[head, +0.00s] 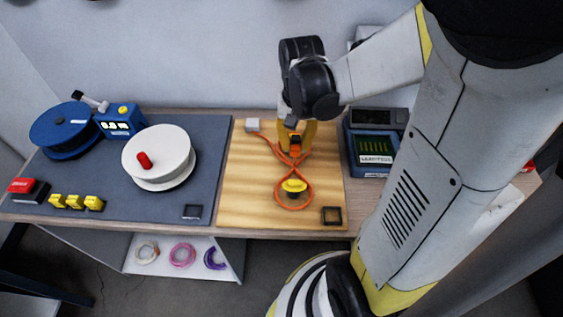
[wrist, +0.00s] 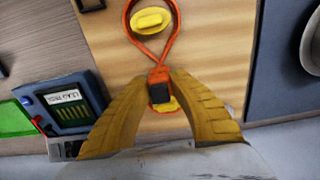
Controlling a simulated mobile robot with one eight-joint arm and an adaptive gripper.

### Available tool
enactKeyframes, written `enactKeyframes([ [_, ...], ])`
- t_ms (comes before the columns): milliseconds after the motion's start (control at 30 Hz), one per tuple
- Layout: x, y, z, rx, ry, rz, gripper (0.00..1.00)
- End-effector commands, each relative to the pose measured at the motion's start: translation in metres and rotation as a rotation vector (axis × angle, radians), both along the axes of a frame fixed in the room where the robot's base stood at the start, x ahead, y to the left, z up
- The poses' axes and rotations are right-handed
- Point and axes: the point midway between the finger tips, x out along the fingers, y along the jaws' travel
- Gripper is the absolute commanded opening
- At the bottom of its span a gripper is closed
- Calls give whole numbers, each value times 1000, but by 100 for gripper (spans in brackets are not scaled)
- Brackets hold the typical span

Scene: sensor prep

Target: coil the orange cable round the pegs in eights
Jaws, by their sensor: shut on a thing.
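The orange cable (head: 306,201) lies on the wooden board (head: 250,200). It loops round the near yellow peg (head: 294,185) and crosses itself between that peg and my gripper. From the crossing, one run goes back to a small grey block (head: 252,125) at the board's far left. In the wrist view the cable (wrist: 173,35) loops round a yellow peg (wrist: 151,20). My gripper (head: 294,148) is over the far part of the board, its yellow fingers shut on the cable's dark end piece (wrist: 159,84). A second yellow peg (wrist: 172,104) shows partly behind that piece.
A blue device with a screen (head: 372,145) stands right of the board. On the grey mat (head: 120,200) at left are a white reel (head: 172,153), a blue reel (head: 62,128), a blue meter (head: 120,120) and several yellow blocks (head: 75,201). A black square frame (head: 332,215) marks the board's near right corner.

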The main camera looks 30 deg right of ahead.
Motion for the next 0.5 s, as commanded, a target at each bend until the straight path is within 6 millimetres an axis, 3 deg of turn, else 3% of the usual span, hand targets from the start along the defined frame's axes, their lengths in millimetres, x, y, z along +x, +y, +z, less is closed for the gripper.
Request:
enactKeyframes([
  [300,0,0,2,0,0,0,0],
  [500,0,0,20,0,0,0,0],
])
